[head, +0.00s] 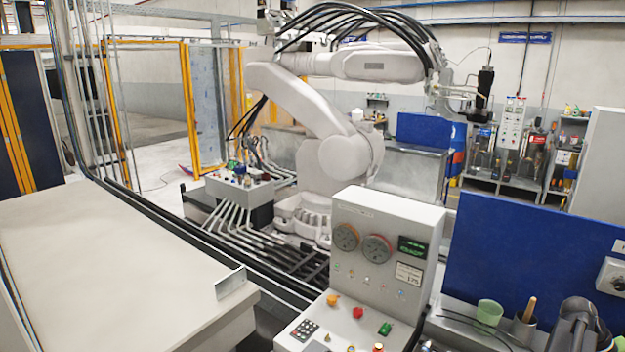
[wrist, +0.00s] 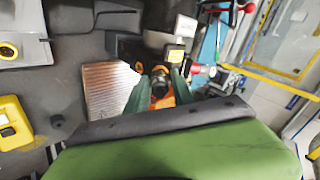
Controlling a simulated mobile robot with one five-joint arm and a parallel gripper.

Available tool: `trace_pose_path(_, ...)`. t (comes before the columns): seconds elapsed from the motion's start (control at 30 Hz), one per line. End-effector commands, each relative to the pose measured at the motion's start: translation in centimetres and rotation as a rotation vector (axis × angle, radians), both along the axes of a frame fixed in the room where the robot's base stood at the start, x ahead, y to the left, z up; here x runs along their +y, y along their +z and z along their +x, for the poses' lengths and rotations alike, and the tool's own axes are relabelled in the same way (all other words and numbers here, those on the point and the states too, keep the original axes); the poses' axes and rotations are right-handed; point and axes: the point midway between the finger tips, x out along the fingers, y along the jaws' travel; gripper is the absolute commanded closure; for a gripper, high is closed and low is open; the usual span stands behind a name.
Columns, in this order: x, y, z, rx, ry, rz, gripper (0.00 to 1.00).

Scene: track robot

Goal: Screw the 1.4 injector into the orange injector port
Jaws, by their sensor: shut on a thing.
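In the wrist view my gripper (wrist: 159,88) shows as two green fingers. They are shut on a small dark round part (wrist: 160,80), which may be the 1.4 injector; no label on it can be read. Orange (wrist: 158,103) shows just below and around the dark part, between the fingers. I cannot tell whether this is the orange injector port or part of the held thing, nor whether the two are joined. In the head view I cannot make out the injector, the port or my gripper for sure.
In the wrist view a ribbed metal block (wrist: 105,88) lies left of the fingers, and a yellow part (wrist: 13,122) farther left. A red-handled part (wrist: 228,8) is at top.

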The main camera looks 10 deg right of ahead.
Motion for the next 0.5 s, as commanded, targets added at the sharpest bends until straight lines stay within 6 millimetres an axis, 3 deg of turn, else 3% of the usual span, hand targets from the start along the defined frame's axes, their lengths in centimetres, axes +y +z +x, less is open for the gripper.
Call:
trace_pose_path(0.2,-0.03,-0.02,-0.02,-0.148,-0.235,-0.182,1.0)
trace_pose_path(0.47,-0.01,-0.03,-0.03,-0.165,-0.261,-0.202,1.0)
trace_pose_path(0.5,-0.01,-0.03,-0.03,-0.165,-0.26,-0.202,0.69)
